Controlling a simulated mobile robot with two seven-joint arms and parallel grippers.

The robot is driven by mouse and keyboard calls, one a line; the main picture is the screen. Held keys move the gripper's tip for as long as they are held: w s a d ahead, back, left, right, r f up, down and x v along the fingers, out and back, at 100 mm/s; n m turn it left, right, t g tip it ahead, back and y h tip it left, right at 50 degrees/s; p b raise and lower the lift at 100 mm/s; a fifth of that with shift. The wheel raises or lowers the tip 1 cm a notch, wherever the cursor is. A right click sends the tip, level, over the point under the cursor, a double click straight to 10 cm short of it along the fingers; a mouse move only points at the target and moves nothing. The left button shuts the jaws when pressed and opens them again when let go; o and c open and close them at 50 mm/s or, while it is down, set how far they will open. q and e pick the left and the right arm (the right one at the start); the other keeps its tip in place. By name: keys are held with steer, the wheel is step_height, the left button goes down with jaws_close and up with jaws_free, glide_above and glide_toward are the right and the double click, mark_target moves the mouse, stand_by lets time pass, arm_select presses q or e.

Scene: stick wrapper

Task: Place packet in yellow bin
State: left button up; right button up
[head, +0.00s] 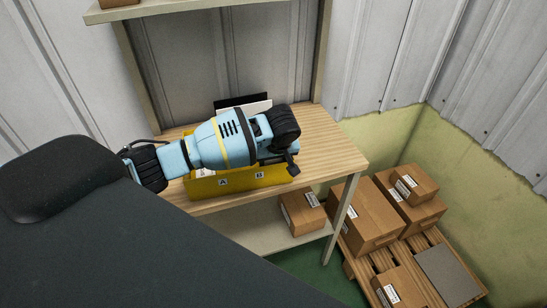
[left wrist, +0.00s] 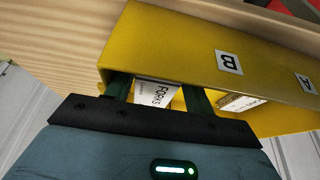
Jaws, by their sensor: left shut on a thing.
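The yellow bin (head: 240,180) stands on the wooden table, with labels A and B on its front wall. It fills much of the left wrist view (left wrist: 185,40). My left gripper (left wrist: 160,90) is shut on a white packet (left wrist: 155,93) printed "FORKS". The fingers and packet are at the bin's opening, behind the front wall on the B side; their lower ends are hidden by that wall. In the head view my left arm covers the bin's opening, and the held packet is hidden. Another white packet (left wrist: 240,102) shows in the bin towards the A side. My right gripper is out of view.
The wooden table (head: 335,150) has free room right of the bin. A dark and white flat item (head: 243,104) stands behind my arm. A cardboard box (head: 303,211) sits on the lower shelf. Several boxes (head: 370,215) stand on a pallet at the right.

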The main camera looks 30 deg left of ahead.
arm_select(q)
steer(key=shift+f, duration=0.45)
steer(key=o, duration=0.7)
steer(key=shift+r, duration=0.1)
